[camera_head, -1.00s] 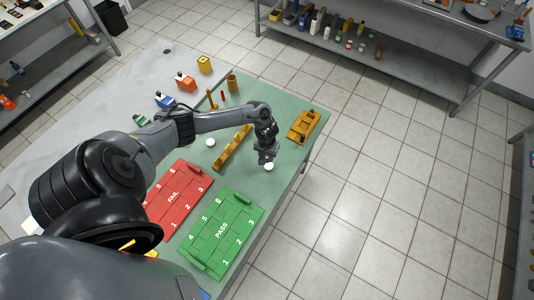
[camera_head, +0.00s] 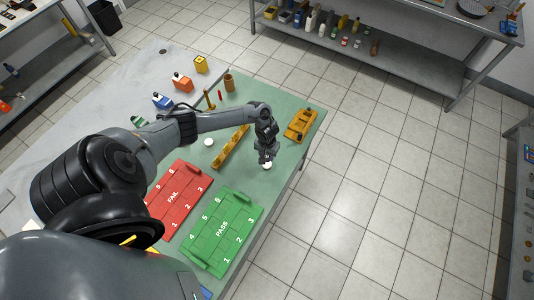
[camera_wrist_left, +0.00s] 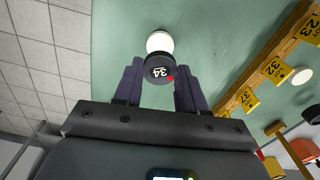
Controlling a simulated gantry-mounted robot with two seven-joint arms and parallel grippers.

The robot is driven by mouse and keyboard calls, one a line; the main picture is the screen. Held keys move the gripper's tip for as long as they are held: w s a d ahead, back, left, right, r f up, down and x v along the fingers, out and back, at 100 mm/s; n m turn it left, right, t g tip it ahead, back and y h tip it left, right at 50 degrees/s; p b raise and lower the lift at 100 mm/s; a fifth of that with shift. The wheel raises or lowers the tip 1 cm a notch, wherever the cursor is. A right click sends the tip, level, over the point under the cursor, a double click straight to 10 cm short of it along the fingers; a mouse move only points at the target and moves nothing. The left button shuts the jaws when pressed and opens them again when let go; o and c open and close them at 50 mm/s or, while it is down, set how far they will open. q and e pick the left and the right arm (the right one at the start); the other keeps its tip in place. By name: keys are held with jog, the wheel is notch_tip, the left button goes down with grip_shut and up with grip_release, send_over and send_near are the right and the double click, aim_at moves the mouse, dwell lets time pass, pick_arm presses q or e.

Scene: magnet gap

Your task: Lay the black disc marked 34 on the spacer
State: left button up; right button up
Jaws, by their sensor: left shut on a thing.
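My left gripper (camera_wrist_left: 158,88) is shut on the black disc marked 34 (camera_wrist_left: 158,71), which has a red dot on its edge. A white round piece (camera_wrist_left: 159,42), which looks like the spacer, lies on the green mat just beyond the disc and is partly covered by it in the wrist view. I cannot tell whether the disc touches it. In the head view my left gripper (camera_head: 266,157) is right over this white piece (camera_head: 267,166), near the mat's right edge; the disc cannot be made out there. My right gripper is not in view.
A yellow rack (camera_head: 231,147) with numbered lot tags stands left of the gripper. A second white round piece (camera_head: 209,142) lies beyond it. A yellow fixture (camera_head: 300,125) is at the back right. Red FAIL (camera_head: 179,190) and green PASS (camera_head: 222,232) trays lie in front.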

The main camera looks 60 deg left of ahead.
aim_at(267, 157)
pick_arm(q)
jog(key=shift+f+b, duration=1.2)
jog(key=shift+f, duration=0.9)
jog(key=shift+f+b, duration=0.3)
jog(key=shift+f, duration=0.2)
jog(key=shift+f, duration=0.25)
jog(key=o, duration=1.1)
jog(key=c, duration=0.6)
jog(key=shift+o, duration=0.2)
jog(key=shift+r, duration=0.1)
